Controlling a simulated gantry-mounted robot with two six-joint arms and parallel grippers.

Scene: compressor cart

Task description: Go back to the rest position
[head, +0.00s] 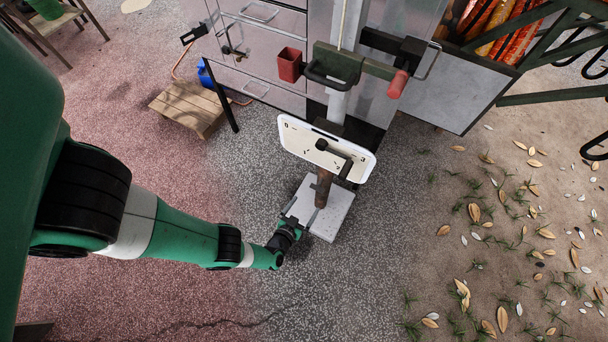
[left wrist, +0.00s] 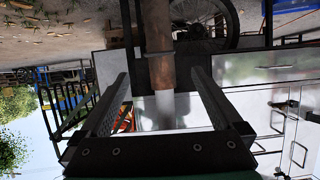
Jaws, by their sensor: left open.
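My left gripper (head: 303,207) is open at the end of the green arm. It is beside the lower end of a brown cylindrical handle (head: 323,188). The handle hangs from a black crank arm (head: 338,157) in front of a white dial plate (head: 298,136). In the left wrist view, the brown handle (left wrist: 161,72) shows in the gap between the two spread fingers (left wrist: 159,72). Clear gaps show on both sides of it. I cannot tell whether it is between the fingertips or just beyond them. My right gripper is not in view.
A grey cabinet (head: 262,88) with a red cup (head: 290,64) and a red-gripped lever (head: 397,84) stands behind. A wooden pallet stool (head: 190,105) is at the upper left. The ground in front is clear.

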